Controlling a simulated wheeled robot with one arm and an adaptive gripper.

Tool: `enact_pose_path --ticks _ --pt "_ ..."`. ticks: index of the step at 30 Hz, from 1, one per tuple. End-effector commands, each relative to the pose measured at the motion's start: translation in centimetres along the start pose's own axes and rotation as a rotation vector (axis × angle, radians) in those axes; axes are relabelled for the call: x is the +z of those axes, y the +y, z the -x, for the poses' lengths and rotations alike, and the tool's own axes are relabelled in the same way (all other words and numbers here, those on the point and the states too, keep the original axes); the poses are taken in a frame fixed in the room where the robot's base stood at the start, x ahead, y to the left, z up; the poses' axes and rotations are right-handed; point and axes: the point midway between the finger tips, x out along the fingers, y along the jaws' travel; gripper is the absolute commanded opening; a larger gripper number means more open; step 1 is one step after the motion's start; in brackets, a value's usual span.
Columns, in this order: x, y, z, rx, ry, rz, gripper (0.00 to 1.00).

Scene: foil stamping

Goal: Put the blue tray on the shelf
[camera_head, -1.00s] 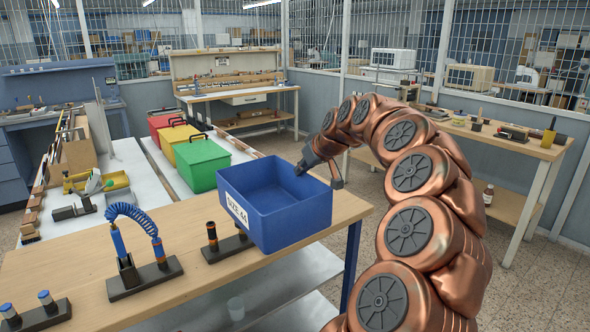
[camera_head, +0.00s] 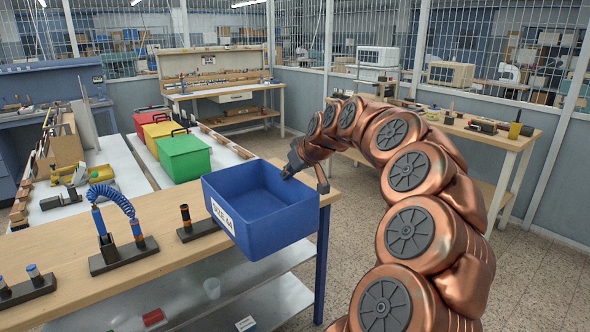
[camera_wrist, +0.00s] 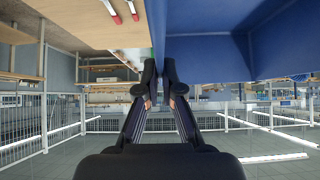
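The blue tray (camera_head: 262,232) is an open box with a white size label on its left side. In the head view it is at the right end of the wooden workbench (camera_head: 130,280), with its near side overhanging the front edge. I cannot tell if it touches the bench top. My gripper (camera_head: 289,171) is at the tray's far right wall. In the wrist view my gripper's two fingers (camera_wrist: 160,74) are closed about the thin wall of the tray (camera_wrist: 205,57). A grey lower shelf (camera_head: 185,290) is under the workbench.
Red, yellow and green (camera_head: 184,158) boxes stand behind the workbench. A black stand with a coiled blue tube (camera_head: 112,245) and a smaller stand (camera_head: 190,228) are left of the tray. Another bench (camera_head: 470,130) with a lower shelf is at the right. Floor between the benches is clear.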

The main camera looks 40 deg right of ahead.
Motion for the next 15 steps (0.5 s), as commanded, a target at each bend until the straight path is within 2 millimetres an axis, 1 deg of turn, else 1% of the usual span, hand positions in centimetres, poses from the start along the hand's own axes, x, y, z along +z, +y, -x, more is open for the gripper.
enact_pose_path --ticks 5,11,15 --pt "0.5 -1.4 -0.4 -0.006 0.0 0.003 0.0" --pt "1.4 -3.8 -1.4 -0.009 -0.001 0.008 0.0" --pt "2.7 -6.6 -2.6 -0.013 -0.004 0.011 0.0"
